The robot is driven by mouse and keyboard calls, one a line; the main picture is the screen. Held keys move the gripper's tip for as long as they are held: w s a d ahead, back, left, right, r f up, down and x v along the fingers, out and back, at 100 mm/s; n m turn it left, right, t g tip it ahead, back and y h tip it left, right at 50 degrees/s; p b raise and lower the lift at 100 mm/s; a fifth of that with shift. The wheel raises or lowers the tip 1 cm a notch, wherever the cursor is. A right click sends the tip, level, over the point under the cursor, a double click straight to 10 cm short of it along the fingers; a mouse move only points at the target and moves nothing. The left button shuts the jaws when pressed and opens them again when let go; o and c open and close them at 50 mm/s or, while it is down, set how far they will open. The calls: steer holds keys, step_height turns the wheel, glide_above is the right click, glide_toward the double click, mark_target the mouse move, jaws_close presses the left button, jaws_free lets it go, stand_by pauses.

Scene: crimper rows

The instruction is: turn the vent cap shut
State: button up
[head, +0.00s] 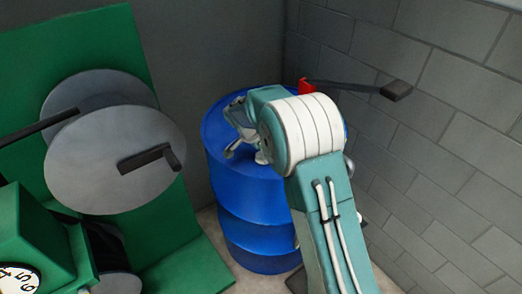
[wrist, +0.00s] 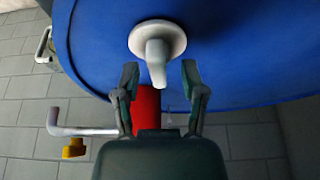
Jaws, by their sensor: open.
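The vent cap (wrist: 172,36) is a pale grey disc with a stubby lever, set on the blue drum (wrist: 230,50). The lever points down in the wrist view, towards my gripper (wrist: 161,75). My gripper is open, with one finger on each side of the lever's lower end. No finger clearly touches it. In the head view my gripper (head: 240,128) is over the top of the blue drum (head: 250,215), and the cap is not distinguishable there behind my arm.
In the head view, a green machine (head: 60,60) with grey discs (head: 110,190) stands left. A dark-handled lever (head: 396,91) juts out near the brick wall.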

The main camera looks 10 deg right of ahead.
steer(key=v, duration=1.1)
steer(key=shift+a+r, duration=0.3)
steer(key=shift+a, duration=0.05)
